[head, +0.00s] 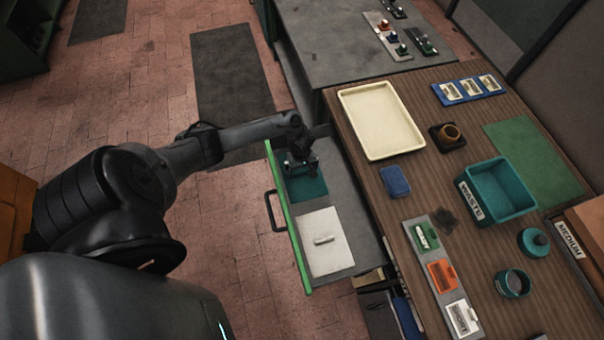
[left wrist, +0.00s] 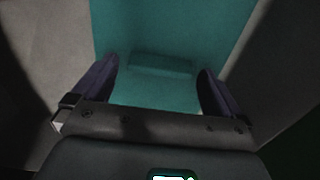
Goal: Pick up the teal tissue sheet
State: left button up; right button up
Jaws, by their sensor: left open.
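The teal tissue sheet (head: 308,189) lies flat in the open drawer, in its far part, partly hidden by my gripper in the head view. In the left wrist view the teal sheet (left wrist: 165,40) fills the middle, with a raised teal ridge (left wrist: 160,65) across it. My left gripper (head: 303,170) is over the sheet, pointing down. In the left wrist view my left gripper (left wrist: 160,88) is open, its two dark fingers on either side of the ridge, with nothing clearly held. My right gripper is in neither view.
The drawer's green front (head: 287,220) and handle stand left of the sheet. A white sheet (head: 325,250) with a raised tab lies nearer in the drawer. The wooden worktop (head: 380,185) borders it on the right, holding a cream tray (head: 345,95) and a teal waste bin (head: 497,190).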

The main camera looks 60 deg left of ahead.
pick_arm(q)
jog(key=shift+c, duration=0.2)
jog(key=c, duration=1)
jog(key=shift+r, duration=0.1)
